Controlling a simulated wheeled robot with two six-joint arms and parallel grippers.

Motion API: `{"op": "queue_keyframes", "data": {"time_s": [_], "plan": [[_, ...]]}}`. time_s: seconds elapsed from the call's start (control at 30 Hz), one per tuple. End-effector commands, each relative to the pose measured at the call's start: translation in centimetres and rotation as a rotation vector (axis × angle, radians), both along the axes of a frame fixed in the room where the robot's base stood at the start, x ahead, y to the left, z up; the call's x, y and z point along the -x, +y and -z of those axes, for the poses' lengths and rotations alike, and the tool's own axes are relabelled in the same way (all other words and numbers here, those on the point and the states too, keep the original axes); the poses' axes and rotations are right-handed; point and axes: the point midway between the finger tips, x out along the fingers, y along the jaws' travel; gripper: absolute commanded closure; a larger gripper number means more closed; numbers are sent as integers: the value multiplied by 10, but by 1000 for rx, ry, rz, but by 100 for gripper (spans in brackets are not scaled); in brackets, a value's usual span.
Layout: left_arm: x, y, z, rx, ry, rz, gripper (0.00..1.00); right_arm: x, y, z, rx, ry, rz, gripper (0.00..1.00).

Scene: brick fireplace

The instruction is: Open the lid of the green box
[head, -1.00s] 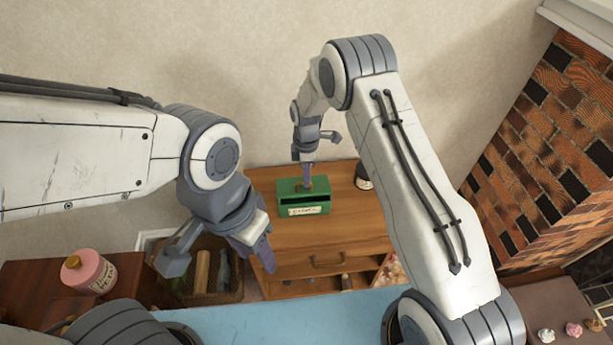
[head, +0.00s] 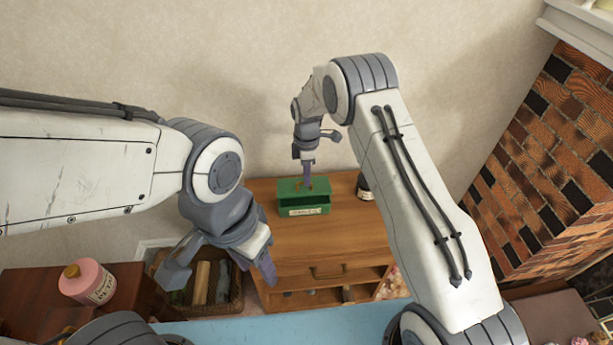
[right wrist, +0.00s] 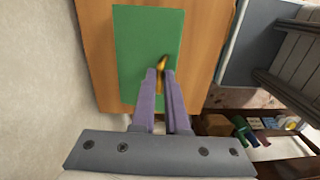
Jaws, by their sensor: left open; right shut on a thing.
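The green box (head: 319,197) stands on the wooden cabinet, with a pale label on its front. A dark green strip shows between its top and the labelled front; I cannot tell how far the lid is raised. My right gripper (head: 307,181) points down at the top of the box. In the right wrist view, its purple fingers (right wrist: 161,84) are shut on a small golden handle (right wrist: 162,63) on the green top (right wrist: 140,40). My left gripper (head: 224,265) is open and empty, in front and to the left of the cabinet, away from the box.
The wooden cabinet top (head: 345,235) is clear in front of the box. A dark bottle (head: 365,188) stands right of the box. A pink jar (head: 88,282) stands at the lower left, near a basket (head: 228,300). A brick fireplace (head: 545,150) is at the right.

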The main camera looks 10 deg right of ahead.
Motion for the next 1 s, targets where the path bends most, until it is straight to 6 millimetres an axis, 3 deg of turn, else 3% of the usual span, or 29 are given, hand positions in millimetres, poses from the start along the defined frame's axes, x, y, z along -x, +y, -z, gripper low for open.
{"op": "queue_keyframes", "data": {"time_s": [0.87,0.97,1.0], "plan": [[0,0,0,0,0,0,50,0,0,0,0,1,1,100],[0,0,0,0,0,0,50,0,0,0,0,1,1,61],[0,0,0,0,0,0,50,0,0,0,0,1,1,58]]}}
